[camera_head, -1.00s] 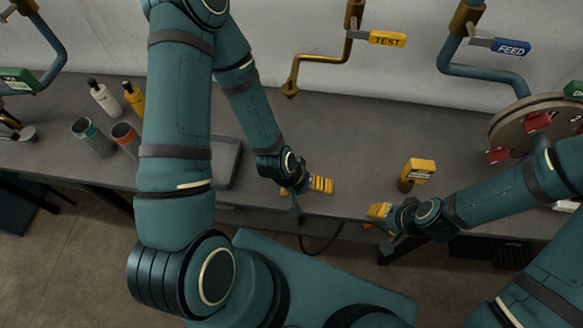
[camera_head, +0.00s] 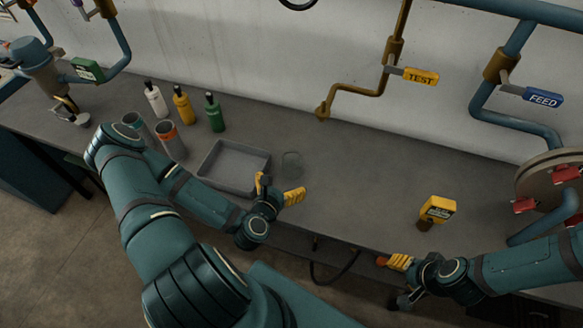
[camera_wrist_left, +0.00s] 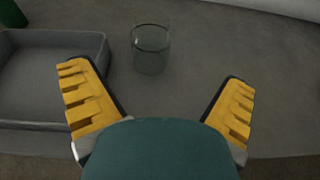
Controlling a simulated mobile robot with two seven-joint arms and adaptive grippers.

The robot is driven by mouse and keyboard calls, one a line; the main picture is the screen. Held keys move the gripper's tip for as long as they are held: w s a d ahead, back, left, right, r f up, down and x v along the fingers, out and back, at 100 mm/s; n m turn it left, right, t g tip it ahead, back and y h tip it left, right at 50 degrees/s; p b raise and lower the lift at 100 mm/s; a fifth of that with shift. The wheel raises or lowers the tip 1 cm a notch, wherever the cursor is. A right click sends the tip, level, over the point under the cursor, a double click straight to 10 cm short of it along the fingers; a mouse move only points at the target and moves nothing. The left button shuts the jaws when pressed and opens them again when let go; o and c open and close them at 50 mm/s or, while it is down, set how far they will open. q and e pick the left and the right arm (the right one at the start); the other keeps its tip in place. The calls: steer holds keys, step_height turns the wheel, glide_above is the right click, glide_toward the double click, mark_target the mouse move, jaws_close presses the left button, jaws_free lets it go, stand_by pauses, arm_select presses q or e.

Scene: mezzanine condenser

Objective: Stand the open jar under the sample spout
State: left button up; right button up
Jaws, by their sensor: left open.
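The open jar (camera_head: 291,165) is clear glass and stands upright on the bench, just right of the grey tray. It also shows in the left wrist view (camera_wrist_left: 151,52), ahead of the fingers and slightly left of centre. The sample spout (camera_head: 322,110) is the down-turned end of the brass pipe with the yellow TEST handle (camera_head: 420,77), behind and right of the jar. My left gripper (camera_head: 281,189) is open and empty, in front of the jar and apart from it. My right gripper (camera_head: 396,262) is at the bench's front edge, with something orange-red at its tips; its jaws are unclear.
The grey tray (camera_head: 204,171) is left of the jar. Several bottles and two grey cups, one with an orange band (camera_head: 169,140), stand farther left. A yellow tagged device (camera_head: 437,211) stands near the front right. The bench under the spout is clear.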

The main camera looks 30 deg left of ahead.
arm_select(q)
steer(key=n+b, duration=0.1)
steer(key=b, duration=0.6)
glide_toward(294, 154)
steer(key=shift+y, duration=0.3)
steer(key=w+f, duration=0.1)
steer(key=w+a+f, duration=0.1)
steer(key=w+f, duration=0.1)
steer(key=shift+w+f, duration=0.15)
steer(key=shift+f, duration=0.2)
steer(key=b+x, duration=0.2)
steer(key=b, duration=0.4)
steer(key=shift+r, duration=0.1)
steer(key=shift+w+b, duration=0.2)
steer(key=shift+b, duration=0.65)
steer(key=shift+r+b+x, duration=0.2)
steer(key=shift+b+x, duration=0.25)
steer(key=shift+x, duration=0.85)
steer(key=shift+r+b+x, duration=0.15)
steer(key=shift+b+x, duration=0.25)
steer(key=shift+x, duration=0.9)
steer(key=shift+w+a, duration=0.1)
arm_select(e)
step_height(294, 154, down, 17)
steer(key=s, duration=0.1)
steer(key=shift+a, duration=0.25)
arm_select(q)
steer(key=shift+c, duration=0.3)
arm_select(e)
steer(key=shift+s, duration=0.1)
